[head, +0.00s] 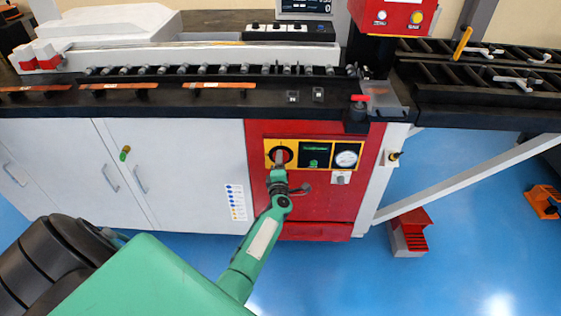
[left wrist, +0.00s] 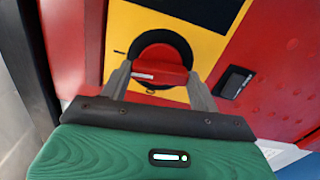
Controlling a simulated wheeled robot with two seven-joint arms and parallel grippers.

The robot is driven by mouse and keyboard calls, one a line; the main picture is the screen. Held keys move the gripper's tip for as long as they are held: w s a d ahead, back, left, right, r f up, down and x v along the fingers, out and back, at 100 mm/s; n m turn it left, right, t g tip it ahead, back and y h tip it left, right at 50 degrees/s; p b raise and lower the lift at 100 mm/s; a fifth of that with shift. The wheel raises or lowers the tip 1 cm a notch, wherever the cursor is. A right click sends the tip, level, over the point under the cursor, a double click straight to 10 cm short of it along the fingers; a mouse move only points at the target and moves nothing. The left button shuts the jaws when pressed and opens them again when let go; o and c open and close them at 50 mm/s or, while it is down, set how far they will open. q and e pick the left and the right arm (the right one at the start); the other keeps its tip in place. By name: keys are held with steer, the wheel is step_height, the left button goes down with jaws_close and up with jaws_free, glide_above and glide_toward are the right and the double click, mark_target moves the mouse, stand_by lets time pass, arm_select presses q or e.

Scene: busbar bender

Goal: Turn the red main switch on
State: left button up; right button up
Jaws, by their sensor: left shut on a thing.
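The red main switch (left wrist: 160,66) is a red rotary knob in a black ring on a yellow plate, on the red front panel of the machine. In the head view the switch (head: 281,155) is partly covered by my left gripper (head: 279,160). In the left wrist view the two grey fingers of my left gripper (left wrist: 160,85) stand on either side of the red knob, shut on it. The knob's exact turn angle is hard to read. My right gripper is not in view.
Right of the switch are a green-lit display (head: 315,148) and a round gauge (head: 346,158). A red valve handle (head: 360,98) stands on the bench edge above. White cabinet doors (head: 170,175) lie to the left.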

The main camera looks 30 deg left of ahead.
arm_select(q)
steer(key=shift+m+p, duration=0.3)
steer(key=shift+m, duration=0.4)
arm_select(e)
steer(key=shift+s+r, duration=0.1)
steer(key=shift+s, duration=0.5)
arm_select(q)
steer(key=shift+f, duration=0.1)
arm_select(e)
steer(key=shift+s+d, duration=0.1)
arm_select(q)
steer(key=o, duration=1)
steer(key=shift+v, duration=6.95)
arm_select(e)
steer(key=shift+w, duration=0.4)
